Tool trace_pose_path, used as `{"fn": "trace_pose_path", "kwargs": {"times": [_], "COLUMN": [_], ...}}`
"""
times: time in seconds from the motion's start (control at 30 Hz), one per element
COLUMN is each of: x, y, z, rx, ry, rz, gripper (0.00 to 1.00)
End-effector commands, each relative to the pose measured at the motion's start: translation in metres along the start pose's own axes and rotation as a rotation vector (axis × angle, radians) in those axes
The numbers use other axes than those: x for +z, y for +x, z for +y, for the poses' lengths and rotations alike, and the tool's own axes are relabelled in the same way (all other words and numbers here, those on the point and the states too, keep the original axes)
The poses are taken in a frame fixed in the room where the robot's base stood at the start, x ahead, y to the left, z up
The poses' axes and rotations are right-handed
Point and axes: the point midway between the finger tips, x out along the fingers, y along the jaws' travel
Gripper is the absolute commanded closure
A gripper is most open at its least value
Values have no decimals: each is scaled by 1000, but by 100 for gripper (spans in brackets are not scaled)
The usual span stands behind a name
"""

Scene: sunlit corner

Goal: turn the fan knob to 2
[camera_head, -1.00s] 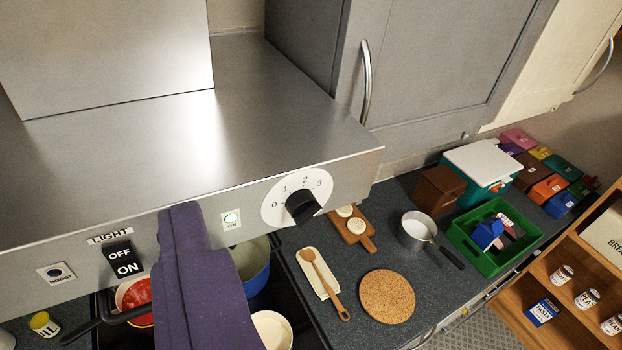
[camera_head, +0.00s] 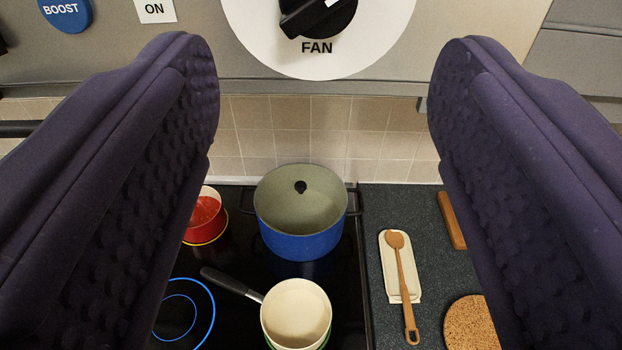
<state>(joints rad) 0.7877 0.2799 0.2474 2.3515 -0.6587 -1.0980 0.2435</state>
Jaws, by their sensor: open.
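The black fan knob (camera_head: 322,18) sits on a round white dial plate (camera_head: 385,30) marked FAN, at the top middle of the view. The top of the knob and the dial numbers are cut off, so its setting cannot be read. Part of a white mark shows on the knob at the upper edge. My gripper (camera_head: 324,75) is open, with one purple ridged finger on the left and one on the right. The knob appears between and above the fingertips in the picture, and neither finger visibly touches it.
Left of the dial are an ON label (camera_head: 155,10) and a blue BOOST button (camera_head: 66,12). Below, the hob (camera_head: 235,245) holds a blue pot (camera_head: 300,240), a red pot (camera_head: 204,222) and a cream pan (camera_head: 297,308). A wooden spoon (camera_head: 405,285) lies on the right counter.

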Motion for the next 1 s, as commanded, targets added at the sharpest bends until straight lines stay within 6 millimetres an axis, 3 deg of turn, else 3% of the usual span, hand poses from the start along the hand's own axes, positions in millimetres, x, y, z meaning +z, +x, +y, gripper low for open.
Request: {"fn": "trace_pose_path", "kwargs": {"times": [0.1, 0.5, 0.83, 1.0], "x": [1, -2, 0, 0], "y": [7, 69, 75, 75], "z": [-1, -1, -1, -1], "rx": [-8, -6, -5, -5], "ry": [13, 10, 8, 8], "rz": [9, 11, 10, 10], "gripper": [36, 36, 36, 75]}}
